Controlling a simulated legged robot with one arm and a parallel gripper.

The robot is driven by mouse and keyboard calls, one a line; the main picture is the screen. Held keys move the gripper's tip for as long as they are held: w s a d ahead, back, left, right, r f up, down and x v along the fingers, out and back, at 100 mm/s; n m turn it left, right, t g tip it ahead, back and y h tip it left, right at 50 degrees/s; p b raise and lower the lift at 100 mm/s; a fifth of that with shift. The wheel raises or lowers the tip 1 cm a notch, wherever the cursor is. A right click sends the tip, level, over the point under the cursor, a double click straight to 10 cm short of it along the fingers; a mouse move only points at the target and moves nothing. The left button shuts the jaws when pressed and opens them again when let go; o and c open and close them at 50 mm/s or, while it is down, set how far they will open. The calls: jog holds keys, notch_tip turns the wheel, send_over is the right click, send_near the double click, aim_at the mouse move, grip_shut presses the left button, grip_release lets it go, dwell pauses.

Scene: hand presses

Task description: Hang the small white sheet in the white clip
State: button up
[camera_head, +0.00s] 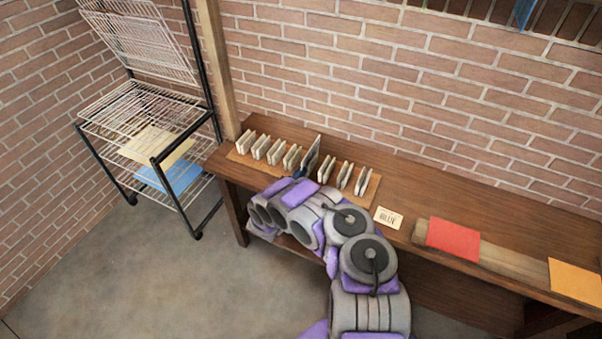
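I cannot make out a small white sheet for certain. Several small off-white upright pieces (261,147) stand in a row on a wooden board on the bench. I cannot tell whether any of them is the sheet. No white clip can be made out; a dark rack with a blue piece (523,12) hanging from it is cut off at the top right. My grey and purple arm reaches over the bench's front edge toward the row. Its end is near a dark grey upright plate (312,155). My gripper's fingers cannot be made out, and I cannot tell whether it holds anything.
The wooden bench (480,205) runs along the brick wall. A cream card reading BLUE (388,217), a red sheet (453,238) and an orange sheet (576,281) lie on it. A wire rack (150,105) at left holds yellow and blue sheets. The floor at lower left is clear.

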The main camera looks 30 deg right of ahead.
grip_shut()
jog(key=shift+r, duration=0.1)
notch_tip(320, 180, up, 7)
jog(key=p, duration=0.7)
jog(key=shift+r, duration=0.2)
jog(key=p+v, duration=0.7)
jog(key=shift+p, duration=0.3)
